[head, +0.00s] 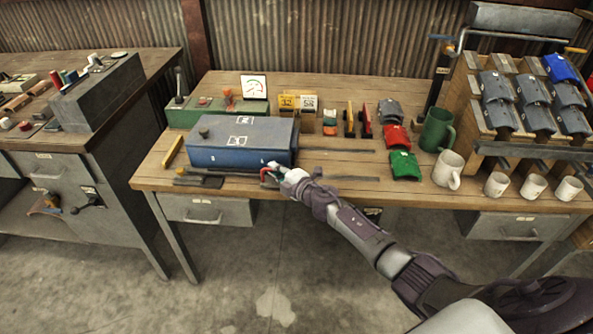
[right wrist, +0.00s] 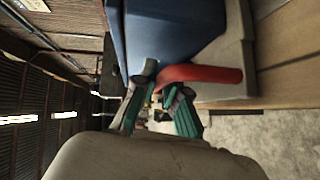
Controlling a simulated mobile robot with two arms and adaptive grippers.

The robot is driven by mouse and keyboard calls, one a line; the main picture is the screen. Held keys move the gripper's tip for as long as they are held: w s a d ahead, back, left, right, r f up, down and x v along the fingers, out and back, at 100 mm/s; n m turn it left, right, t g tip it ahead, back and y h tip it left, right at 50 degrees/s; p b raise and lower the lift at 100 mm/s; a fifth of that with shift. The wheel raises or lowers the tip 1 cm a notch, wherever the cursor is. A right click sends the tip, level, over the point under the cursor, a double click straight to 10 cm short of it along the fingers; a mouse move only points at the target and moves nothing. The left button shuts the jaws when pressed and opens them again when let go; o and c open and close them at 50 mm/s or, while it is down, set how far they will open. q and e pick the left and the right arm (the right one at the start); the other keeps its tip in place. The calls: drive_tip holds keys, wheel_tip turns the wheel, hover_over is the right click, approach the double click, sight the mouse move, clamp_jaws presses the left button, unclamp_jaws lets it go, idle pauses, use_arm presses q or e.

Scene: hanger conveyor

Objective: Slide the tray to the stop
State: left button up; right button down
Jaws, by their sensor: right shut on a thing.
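The blue box-like tray (head: 235,158) stands at the left of the wooden bench, with white labels and a small dark knob on top. A red handle (head: 268,174) is at its front right. In the right wrist view the tray (right wrist: 165,35) fills the top, and the red handle (right wrist: 210,74) sticks out over a grey strip. My right gripper (head: 272,170) is at the handle, its green fingers (right wrist: 158,108) closed on it; the exact contact is partly hidden. I cannot tell which part is the stop. My left gripper is out of view.
Two dark rails (head: 345,178) run rightward from the tray, with bare bench between them. A green control box (head: 205,111) stands behind it. Red and green pouches (head: 404,165), a green mug (head: 436,130) and white mugs (head: 448,169) stand to the right.

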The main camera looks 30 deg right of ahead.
drive_tip(key=w+a, duration=0.1)
drive_tip(key=a, duration=0.1)
drive_tip(key=w+a, duration=0.1)
drive_tip(key=a, duration=0.1)
drive_tip(key=w+a+b, duration=0.1)
drive_tip(key=w+a, duration=0.1)
drive_tip(key=shift+a, duration=0.45)
drive_tip(key=c, duration=1.2)
unclamp_jaws()
drive_tip(key=shift+w+a, duration=0.2)
drive_tip(key=shift+d, duration=0.1)
drive_tip(key=shift+s+d+r, duration=0.1)
drive_tip(key=shift+s+d, duration=0.15)
drive_tip(key=shift+s, duration=0.05)
drive_tip(key=v, duration=1.1)
drive_tip(key=shift+s+a, duration=0.2)
drive_tip(key=shift+s, duration=0.05)
